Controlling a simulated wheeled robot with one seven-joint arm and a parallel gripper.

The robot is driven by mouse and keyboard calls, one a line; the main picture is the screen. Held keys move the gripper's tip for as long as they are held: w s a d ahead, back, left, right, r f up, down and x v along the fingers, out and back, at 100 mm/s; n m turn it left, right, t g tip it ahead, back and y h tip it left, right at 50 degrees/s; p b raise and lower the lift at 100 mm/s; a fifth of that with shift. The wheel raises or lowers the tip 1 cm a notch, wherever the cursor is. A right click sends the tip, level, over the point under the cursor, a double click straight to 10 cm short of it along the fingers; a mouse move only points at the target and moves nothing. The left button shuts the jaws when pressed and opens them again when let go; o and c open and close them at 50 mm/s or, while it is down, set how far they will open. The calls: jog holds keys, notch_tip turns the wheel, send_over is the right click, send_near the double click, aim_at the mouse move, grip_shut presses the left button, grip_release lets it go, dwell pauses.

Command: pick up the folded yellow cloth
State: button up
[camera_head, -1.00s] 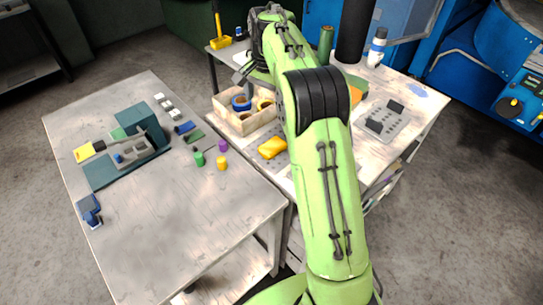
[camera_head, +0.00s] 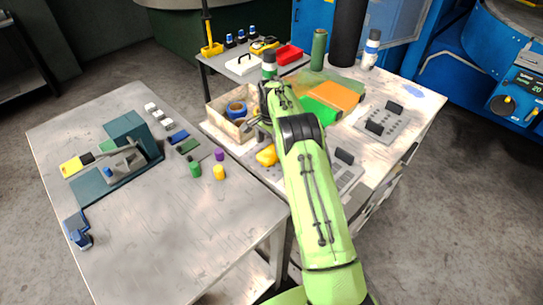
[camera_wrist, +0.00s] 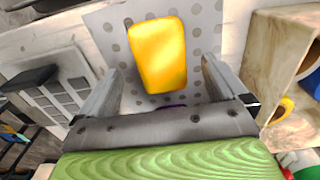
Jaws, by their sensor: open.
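The folded yellow cloth (camera_head: 267,155) lies on the right-hand table, just in front of the wooden box. In the wrist view the cloth (camera_wrist: 158,55) is a rounded yellow block on a light grey sheet with dark dots. My gripper (camera_wrist: 160,70) is open and empty, pointing down toward the cloth. Its two fingers stand left and right of the cloth in the picture, with the cloth mostly beyond the fingertips. I see no contact. In the head view my arm hides part of the table beside the cloth.
The wooden box (camera_head: 215,112) with tape rolls stands close behind the cloth. A grey block tray (camera_head: 345,176) lies on the other side. Small purple, green and yellow cylinders (camera_head: 219,172) stand on the left table.

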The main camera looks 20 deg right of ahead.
aim_at(272, 151)
notch_tip(272, 151, down, 4)
jog(key=shift+w+d+f, duration=0.1)
jog(key=shift+w+d, duration=0.05)
jog(key=shift+c, duration=0.3)
jog(key=c, duration=1)
notch_tip(272, 151, up, 10)
jog(key=shift+r+p, duration=0.2)
jog(key=shift+p, duration=0.5)
